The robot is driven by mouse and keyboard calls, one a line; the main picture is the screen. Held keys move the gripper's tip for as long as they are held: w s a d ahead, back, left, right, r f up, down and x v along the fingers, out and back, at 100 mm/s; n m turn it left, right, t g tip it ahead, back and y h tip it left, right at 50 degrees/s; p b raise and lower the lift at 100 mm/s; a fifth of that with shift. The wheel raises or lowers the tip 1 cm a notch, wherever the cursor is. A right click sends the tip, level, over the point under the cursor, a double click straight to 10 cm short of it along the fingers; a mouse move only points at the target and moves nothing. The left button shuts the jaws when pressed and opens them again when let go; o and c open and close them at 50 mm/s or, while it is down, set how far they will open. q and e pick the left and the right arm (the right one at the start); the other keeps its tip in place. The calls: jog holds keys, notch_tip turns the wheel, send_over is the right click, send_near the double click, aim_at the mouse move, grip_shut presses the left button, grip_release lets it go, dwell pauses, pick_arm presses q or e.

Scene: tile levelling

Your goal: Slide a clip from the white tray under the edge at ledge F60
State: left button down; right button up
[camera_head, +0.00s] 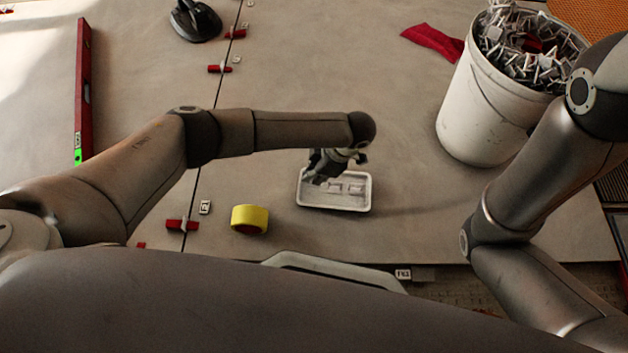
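The white tray (369,201) lies on the tile floor in the middle of the view, with a few pale clips (354,188) inside. My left gripper (335,170) reaches down over its back left part and hides some of it. Its fingers are small and dark, and I cannot tell whether they are open or shut on a clip. Red wedges with pale clips sit along the dark tile joint at left, one of them near the front (182,225). A small label (205,207) stands beside that joint, too small to read. I cannot make out which ledge is F60. My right gripper is out of view.
A yellow tape roll (249,218) lies left of the tray. A white bucket (478,118) full of clips stands at back right, near a red cloth (433,42). A red level (82,90) lies at left. Another label (403,274) is at the front tile edge.

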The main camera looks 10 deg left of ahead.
pick_arm(q)
jog(key=shift+w+f+b, duration=0.15)
jog(key=shift+f+b, duration=1.15)
jog(key=shift+f, duration=0.3)
jog(key=shift+f, duration=0.15)
jog(key=c, duration=1.6)
grip_release()
jog(key=shift+c, duration=0.2)
